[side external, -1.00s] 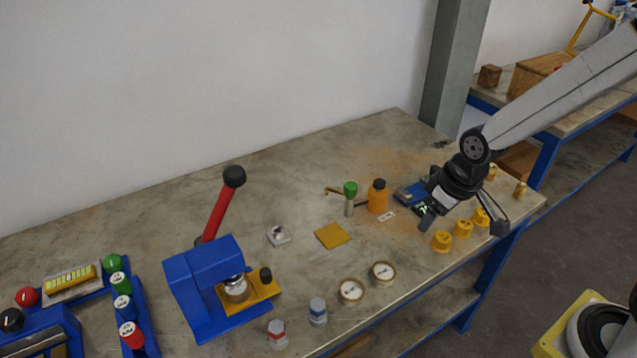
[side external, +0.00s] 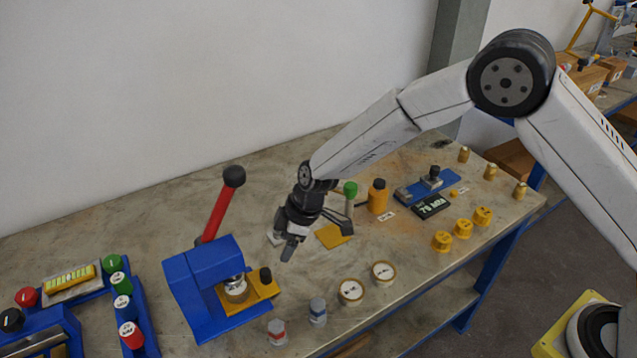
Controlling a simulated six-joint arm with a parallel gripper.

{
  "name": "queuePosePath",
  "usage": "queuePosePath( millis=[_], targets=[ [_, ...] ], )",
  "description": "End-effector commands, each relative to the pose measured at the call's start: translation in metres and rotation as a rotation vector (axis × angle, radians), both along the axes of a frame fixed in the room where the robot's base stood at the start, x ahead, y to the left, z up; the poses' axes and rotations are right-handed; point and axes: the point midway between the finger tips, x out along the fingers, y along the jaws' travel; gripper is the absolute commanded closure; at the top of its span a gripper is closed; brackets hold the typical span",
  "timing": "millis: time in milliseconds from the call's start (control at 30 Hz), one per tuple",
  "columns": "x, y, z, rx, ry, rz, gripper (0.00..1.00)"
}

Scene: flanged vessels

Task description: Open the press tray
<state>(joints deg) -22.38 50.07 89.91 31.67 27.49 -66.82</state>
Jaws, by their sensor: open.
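The blue press (side external: 205,272) stands on the table at the lower left, with a red lever (side external: 217,212) ending in a black ball knob. Its yellow tray (side external: 262,287) sits at the press's right side, with a black knob (side external: 265,274) standing on it. A round metal vessel (side external: 236,289) is on the tray, partly under the blue press head. My gripper (side external: 318,238) is open and empty, above the table to the upper right of the tray and apart from it. It partly hides a small grey block behind it.
A yellow plate (side external: 333,237) lies close to my gripper. Two round gauges (side external: 351,291) and two small capped vials (side external: 317,311) stand along the front edge. A green-topped post (side external: 350,189) and an orange bottle (side external: 377,197) stand behind. Several yellow caps (side external: 463,229) are at right.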

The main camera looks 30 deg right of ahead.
Motion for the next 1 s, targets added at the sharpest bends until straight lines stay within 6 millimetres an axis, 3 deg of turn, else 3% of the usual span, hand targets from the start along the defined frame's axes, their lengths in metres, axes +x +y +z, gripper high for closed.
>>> queuePosePath(
  millis=[200, 633, 1000],
  targets=[
    [0.004, 0.023, -0.014, 0.014, -0.018, 0.081, 0.27],
    [0.006, 0.027, -0.020, 0.015, -0.021, 0.087, 0.27],
    [0.010, 0.038, -0.052, 0.014, -0.019, 0.085, 0.27]
  ],
)
